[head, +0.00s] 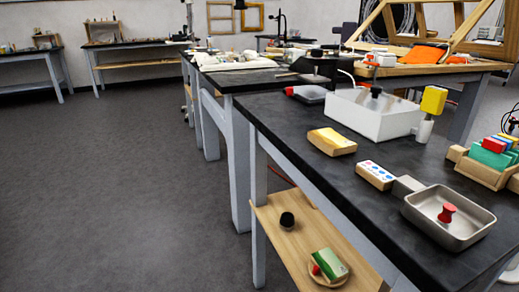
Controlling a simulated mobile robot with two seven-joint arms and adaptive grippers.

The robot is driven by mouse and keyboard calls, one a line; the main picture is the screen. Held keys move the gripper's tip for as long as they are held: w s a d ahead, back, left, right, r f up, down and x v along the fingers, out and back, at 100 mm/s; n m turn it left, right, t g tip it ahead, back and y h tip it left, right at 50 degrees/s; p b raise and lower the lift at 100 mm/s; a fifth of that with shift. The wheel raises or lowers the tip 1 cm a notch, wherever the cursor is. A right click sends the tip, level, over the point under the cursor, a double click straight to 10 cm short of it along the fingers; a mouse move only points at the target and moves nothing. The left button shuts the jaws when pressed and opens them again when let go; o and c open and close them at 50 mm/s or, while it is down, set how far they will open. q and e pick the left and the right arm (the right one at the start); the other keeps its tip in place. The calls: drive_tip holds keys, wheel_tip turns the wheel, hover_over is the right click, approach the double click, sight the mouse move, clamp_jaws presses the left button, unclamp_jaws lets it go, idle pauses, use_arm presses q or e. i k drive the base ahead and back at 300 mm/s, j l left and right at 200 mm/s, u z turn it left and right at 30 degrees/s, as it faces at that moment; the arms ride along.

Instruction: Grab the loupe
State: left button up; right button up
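I cannot pick out the loupe for certain. A small dark rounded object (287,219) sits on the low wooden shelf (267,228) under the near table, and a small black object (376,91) is at the white box (350,113) on top; either is too small to name. A red knobbed piece (447,212) stands in a shallow metal tray (470,233) at the near right. Neither of my grippers is in view.
The black near tabletop (300,129) also holds wooden blocks (331,141), a yellow-headed item (433,100) and a wooden rack (489,172). A round dish (312,272) with a green block (330,264) is on the shelf. The grey floor (110,190) at left is clear.

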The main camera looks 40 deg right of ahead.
sight(287, 222)
drive_tip(key=i+j+z, duration=0.1)
drive_tip(key=z, duration=0.35)
drive_tip(key=j+z, duration=0.25)
drive_tip(key=z, duration=0.2)
drive_tip(key=i+j+z, duration=0.1)
drive_tip(key=z, duration=0.35)
drive_tip(key=j, duration=0.1)
